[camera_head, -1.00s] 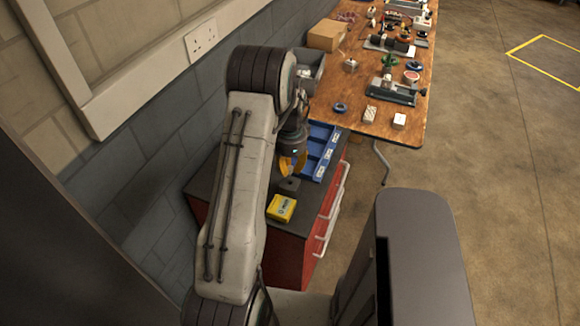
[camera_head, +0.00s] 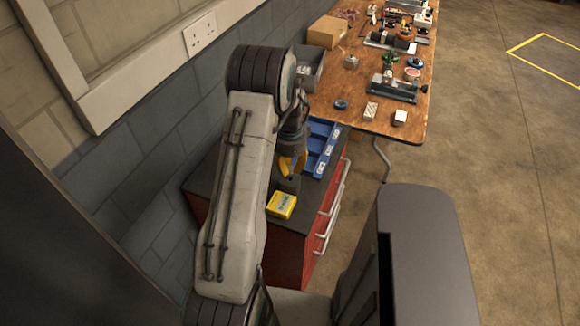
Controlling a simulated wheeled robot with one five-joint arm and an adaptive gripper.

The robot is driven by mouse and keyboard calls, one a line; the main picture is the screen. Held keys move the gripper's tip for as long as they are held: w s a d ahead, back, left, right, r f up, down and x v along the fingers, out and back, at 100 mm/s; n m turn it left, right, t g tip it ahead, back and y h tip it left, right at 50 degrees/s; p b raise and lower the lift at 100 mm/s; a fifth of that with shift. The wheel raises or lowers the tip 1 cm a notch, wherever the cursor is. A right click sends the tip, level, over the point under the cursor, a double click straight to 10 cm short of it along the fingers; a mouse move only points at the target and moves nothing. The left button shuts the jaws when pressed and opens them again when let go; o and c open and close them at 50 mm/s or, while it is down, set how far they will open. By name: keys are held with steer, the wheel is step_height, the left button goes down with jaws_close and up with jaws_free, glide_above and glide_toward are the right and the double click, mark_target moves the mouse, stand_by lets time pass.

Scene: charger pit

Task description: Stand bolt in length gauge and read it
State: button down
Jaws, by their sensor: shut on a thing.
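My gripper (camera_head: 292,164), with yellow fingers, hangs below my wrist over the dark top of the red drawer cabinet (camera_head: 236,196). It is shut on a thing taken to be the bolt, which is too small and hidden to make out. A small dark grey block (camera_head: 289,184), which may be the length gauge, stands on the cabinet top just below the fingers. I cannot tell whether the held thing touches it. No reading can be made out.
A yellow box (camera_head: 281,205) lies in front of the dark block. A blue compartment tray (camera_head: 318,150) is at its right. The wooden bench (camera_head: 350,123) behind holds a cardboard box (camera_head: 327,32), a vise (camera_head: 395,88) and small parts. A wall is close on the left.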

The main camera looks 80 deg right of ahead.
mark_target(290, 171)
steer(key=shift+f+b, duration=1.4)
steer(key=shift+f, duration=0.35)
stand_by(0.8)
steer(key=c, duration=1.1)
jaws_free()
steer(key=shift+c, duration=0.2)
steer(key=shift+r, duration=0.1)
step_height(290, 171, up, 12)
steer(key=shift+f, duration=0.1)
